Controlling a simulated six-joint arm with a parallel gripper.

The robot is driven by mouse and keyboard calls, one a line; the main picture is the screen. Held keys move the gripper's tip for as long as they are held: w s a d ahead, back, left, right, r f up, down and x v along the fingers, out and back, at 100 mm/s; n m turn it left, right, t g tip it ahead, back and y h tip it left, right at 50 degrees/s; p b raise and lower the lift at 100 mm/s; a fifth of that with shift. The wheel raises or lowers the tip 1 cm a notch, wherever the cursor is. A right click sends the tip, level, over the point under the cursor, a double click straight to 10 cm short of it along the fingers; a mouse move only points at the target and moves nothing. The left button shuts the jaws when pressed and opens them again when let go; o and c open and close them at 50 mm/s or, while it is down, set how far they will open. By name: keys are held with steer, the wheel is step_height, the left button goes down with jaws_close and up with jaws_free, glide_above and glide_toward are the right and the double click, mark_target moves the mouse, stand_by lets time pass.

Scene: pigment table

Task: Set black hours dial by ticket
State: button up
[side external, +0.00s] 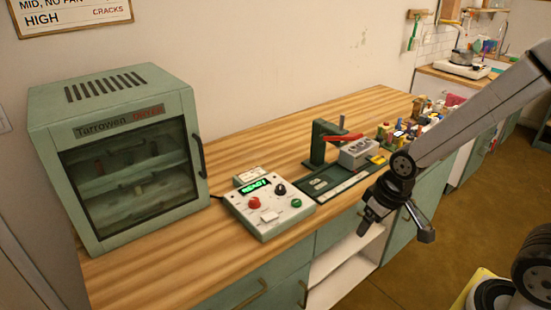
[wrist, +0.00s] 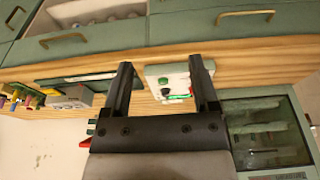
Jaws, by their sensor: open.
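A pale control box (side external: 268,205) sits on the wooden counter beside the oven, its green display (side external: 255,187) reading what looks like READY. On its face are a black dial (side external: 280,188) at the upper right, a red knob (side external: 254,203) at the left and a green knob (side external: 296,203) at the right. A small pale card (side external: 249,175) with marks too small to read is at its back edge. My gripper (side external: 371,221) is open and empty, apart from the box, to its right near the counter's front. In the wrist view the box (wrist: 160,71) appears between the fingers.
A green oven (side external: 130,150) with a glass door stands at the left. A dark green press with a red lever (side external: 340,137), a grey block (side external: 359,153) and several small colored items (side external: 398,132) stand to the right. Bare counter (side external: 225,165) lies behind the box.

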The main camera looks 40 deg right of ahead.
steer(key=shift+w, duration=0.1)
stand_by(0.3)
steer(key=n+y, duration=0.3)
steer(key=n, duration=0.6)
glide_toward(281, 186)
steer(key=f, duration=0.1)
steer(key=shift+a+t, duration=0.1)
steer(key=shift+t, duration=0.2)
steer(key=shift+x, duration=3.8)
jaws_close()
